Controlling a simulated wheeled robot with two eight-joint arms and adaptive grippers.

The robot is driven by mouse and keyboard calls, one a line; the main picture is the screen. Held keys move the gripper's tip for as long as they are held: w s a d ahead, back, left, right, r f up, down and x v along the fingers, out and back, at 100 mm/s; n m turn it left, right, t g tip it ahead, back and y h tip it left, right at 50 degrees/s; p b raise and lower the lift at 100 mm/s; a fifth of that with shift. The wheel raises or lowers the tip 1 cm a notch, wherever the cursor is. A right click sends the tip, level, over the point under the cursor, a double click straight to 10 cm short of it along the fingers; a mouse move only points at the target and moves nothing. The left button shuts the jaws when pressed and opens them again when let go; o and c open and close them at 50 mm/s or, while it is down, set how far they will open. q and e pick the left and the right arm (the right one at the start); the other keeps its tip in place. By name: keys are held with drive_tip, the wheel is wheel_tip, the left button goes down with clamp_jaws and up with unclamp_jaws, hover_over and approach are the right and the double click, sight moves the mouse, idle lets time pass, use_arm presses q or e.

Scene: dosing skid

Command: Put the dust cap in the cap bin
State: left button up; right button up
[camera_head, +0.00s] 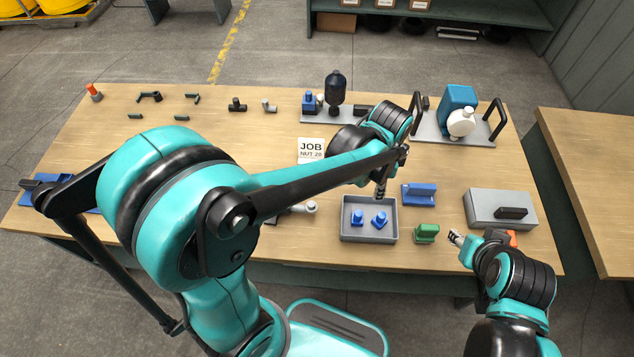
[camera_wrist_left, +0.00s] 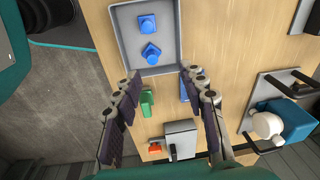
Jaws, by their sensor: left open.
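A grey open bin (camera_head: 345,234) stands near the front of the table, and its rim corner shows in the left wrist view (camera_wrist_left: 116,20). Two small blue caps lie apart in it: one (camera_head: 357,217) on the left and one (camera_head: 379,220) on the right. They also show in the left wrist view (camera_wrist_left: 147,23) (camera_wrist_left: 151,53). I cannot tell which piece is the dust cap. My left gripper (camera_head: 380,190) is over the bin's back edge; in its wrist view (camera_wrist_left: 161,80) the fingers are apart with nothing held. My right gripper (camera_head: 456,238) is right of the green block; its jaw state is unclear.
A blue block (camera_head: 419,195) and a green block (camera_head: 426,233) stand right of the bin. A grey box (camera_head: 485,203) with a black handle is farther right. A blue pump (camera_head: 458,100) with black handles is behind. Small fittings (camera_head: 237,104) line the back left.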

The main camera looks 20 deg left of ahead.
use_arm(q)
drive_tip(key=s+a+r+n+t, duration=0.5)
drive_tip(key=s+a+r+n, duration=0.2)
drive_tip(key=s+a+n, duration=0.4)
drive_tip(key=shift+a+r+n+t, duration=0.15)
drive_tip(key=shift+a+n+t, duration=0.25)
drive_tip(key=shift+a+n, duration=0.9)
drive_tip(key=shift+a, duration=0.1)
